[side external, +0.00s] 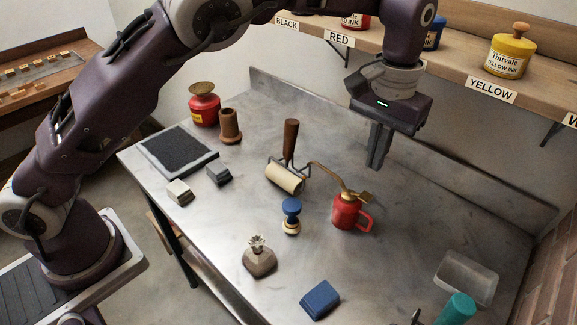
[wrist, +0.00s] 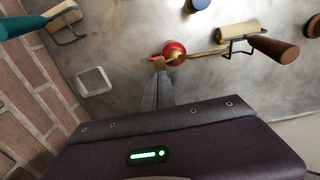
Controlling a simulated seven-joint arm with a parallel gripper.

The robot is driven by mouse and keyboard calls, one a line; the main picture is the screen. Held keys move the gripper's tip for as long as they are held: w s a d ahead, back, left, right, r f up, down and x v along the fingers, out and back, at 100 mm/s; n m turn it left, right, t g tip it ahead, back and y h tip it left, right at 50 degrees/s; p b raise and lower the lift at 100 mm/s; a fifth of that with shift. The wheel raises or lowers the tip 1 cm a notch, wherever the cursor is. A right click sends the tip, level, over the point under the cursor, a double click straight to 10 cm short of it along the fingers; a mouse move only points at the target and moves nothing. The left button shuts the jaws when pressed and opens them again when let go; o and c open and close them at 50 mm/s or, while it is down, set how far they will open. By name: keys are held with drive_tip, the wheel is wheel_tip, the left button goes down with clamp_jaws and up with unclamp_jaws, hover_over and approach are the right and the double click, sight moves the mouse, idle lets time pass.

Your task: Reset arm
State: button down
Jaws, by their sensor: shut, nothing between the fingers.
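My gripper (side external: 376,160) hangs over the back part of the metal table (side external: 235,290), its fingers pointing down and pressed together with nothing between them. In the wrist view my gripper (wrist: 163,80) shows its narrow fingers just below the red oil can (wrist: 173,50). In the side view the red oil can (side external: 346,212) stands upright on the table, to the lower left of the fingers, with its long brass spout pointing left. The fingers look apart from everything around them.
A clear tray (side external: 466,278) and teal-handled tool (side external: 457,309) sit at the right. A shelf with ink jars (side external: 510,55) runs along the back wall. A blue block (side external: 320,299) lies in front.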

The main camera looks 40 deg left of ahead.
drive_tip(key=s+a+r+n+t+h, duration=0.1)
drive_tip(key=s+a+r+t+h, duration=0.1)
drive_tip(key=s+a+r, duration=1.1)
drive_tip(key=s+a+f+t+y, duration=0.1)
drive_tip(key=s+a+f, duration=0.1)
drive_tip(key=s, duration=0.6)
drive_tip(key=s+a+f+m+t+y, duration=0.1)
drive_tip(key=s+a+t, duration=0.1)
drive_tip(key=s+a, duration=0.3)
drive_tip(key=s, duration=0.4)
drive_tip(key=shift+f+t, duration=0.3)
drive_tip(key=shift+f, duration=0.1)
